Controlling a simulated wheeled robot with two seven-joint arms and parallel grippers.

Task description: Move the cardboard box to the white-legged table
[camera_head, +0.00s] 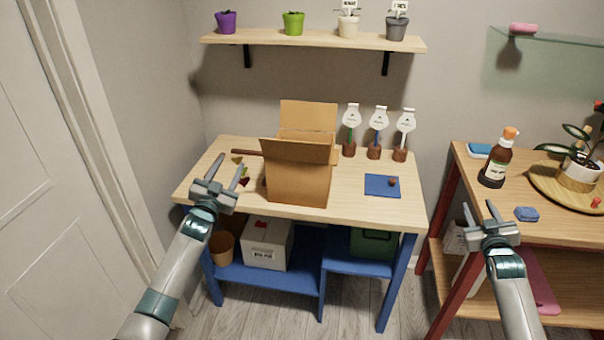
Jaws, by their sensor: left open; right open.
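The cardboard box (298,184) stands upright on the wooden top of the blue-legged table (350,203), with its flaps up; its inside is mostly hidden. My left gripper (219,169) is open and empty, left of the box and apart from it, over the table's left front edge. My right gripper (479,214) is open and empty, in front of the red-legged table (562,229) at the right. No white-legged table is in view.
Label stakes (378,125) stand behind and right of the box. A blue mat (382,186) lies to its right. A brown bottle (494,163) and a round wooden tray (543,183) are on the red-legged table. A wall shelf (312,39) with small pots hangs above.

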